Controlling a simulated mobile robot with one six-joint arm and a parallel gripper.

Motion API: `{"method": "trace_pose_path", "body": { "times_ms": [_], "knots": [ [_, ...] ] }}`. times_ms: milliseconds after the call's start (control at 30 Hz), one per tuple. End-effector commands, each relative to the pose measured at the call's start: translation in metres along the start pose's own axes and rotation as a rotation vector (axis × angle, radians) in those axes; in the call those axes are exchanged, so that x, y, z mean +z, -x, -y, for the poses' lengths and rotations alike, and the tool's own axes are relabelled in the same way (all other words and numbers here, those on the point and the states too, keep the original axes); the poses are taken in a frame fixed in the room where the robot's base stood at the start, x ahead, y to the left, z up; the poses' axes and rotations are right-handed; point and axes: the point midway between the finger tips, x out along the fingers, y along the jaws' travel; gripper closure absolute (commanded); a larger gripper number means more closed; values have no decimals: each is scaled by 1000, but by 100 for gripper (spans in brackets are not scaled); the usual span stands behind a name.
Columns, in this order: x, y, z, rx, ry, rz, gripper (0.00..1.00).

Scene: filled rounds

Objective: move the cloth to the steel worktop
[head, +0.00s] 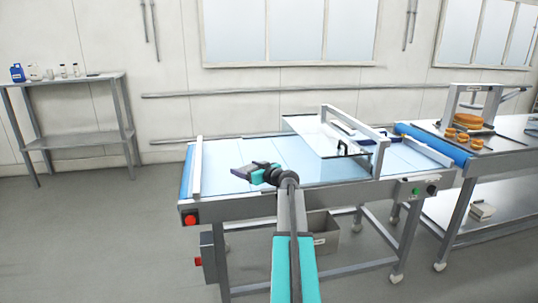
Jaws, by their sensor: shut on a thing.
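My gripper (252,173) is over the left part of the conveyor's pale blue belt, at the end of my outstretched arm. It is shut on a small, dark grey-blue piece that looks like the cloth (241,171). The piece is small in view and partly hidden by the gripper. I cannot tell whether it touches the belt. A steel worktop (512,127) stands at the right, past the conveyor's end.
A clear guard (322,139) on a metal frame (381,158) spans the conveyor (212,172). The worktop holds a press (467,97) and a dark tray with several orange-brown rounds (462,135). A shelf table (75,82) with bottles stands far left. Floor at left is clear.

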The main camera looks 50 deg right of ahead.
Motion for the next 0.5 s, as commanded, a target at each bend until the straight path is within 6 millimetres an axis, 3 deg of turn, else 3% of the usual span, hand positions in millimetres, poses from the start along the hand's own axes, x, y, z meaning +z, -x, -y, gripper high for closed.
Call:
{"method": "trace_pose_path", "body": {
  "times_ms": [33,300,500],
  "knots": [
    [13,-4,23,-36,5,2,45],
    [58,-22,129,-224,40,-1,46],
    [90,-24,209,-366,66,-6,46]
  ]
}}
